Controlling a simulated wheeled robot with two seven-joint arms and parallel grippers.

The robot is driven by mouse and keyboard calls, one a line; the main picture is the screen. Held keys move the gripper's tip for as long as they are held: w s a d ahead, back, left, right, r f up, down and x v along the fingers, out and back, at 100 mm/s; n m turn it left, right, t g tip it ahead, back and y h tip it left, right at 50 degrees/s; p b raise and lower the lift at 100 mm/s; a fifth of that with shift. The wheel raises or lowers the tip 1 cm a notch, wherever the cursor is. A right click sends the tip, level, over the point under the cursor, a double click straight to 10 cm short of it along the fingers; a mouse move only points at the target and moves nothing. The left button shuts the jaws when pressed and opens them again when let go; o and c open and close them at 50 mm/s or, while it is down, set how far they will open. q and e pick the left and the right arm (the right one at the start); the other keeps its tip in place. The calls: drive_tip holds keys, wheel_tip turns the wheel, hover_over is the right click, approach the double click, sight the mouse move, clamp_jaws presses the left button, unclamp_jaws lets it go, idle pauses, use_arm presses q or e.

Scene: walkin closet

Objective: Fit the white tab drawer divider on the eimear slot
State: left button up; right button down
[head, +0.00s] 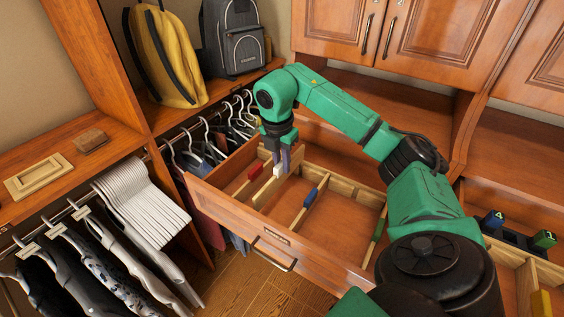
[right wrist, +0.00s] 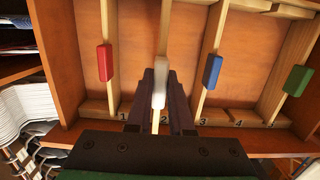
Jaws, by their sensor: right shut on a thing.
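The white tab drawer divider (right wrist: 165,45) is a thin wooden strip with a white tab. My right gripper (right wrist: 161,88) is shut on its white tab, which also shows in the head view (head: 277,170). In the right wrist view the tab end is over the numbered front rail (right wrist: 218,132), in line with the number 2. I cannot tell whether the divider is seated. A small plate (head: 277,235) is on the drawer front, but its writing is too small to read. My right gripper points down into the open drawer in the head view (head: 283,165).
Dividers with red (right wrist: 105,63), blue (right wrist: 212,71) and green (right wrist: 297,80) tabs stand in the drawer, near 1, 3 and 5. Hanging clothes and white hangers (head: 140,205) are to the left. Another drawer with a black holder (head: 515,240) is at the right.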

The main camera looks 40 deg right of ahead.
sight(282, 183)
drive_tip(key=shift+f+b, duration=0.8)
drive_tip(key=shift+f, duration=0.35)
drive_tip(key=shift+f, duration=0.1)
drive_tip(key=shift+f+b, duration=0.75)
drive_tip(key=shift+f, duration=0.3)
drive_tip(key=shift+f+b, duration=0.7)
drive_tip(key=shift+f, duration=0.3)
drive_tip(key=c, duration=0.7)
unclamp_jaws()
drive_tip(key=shift+c, duration=0.2)
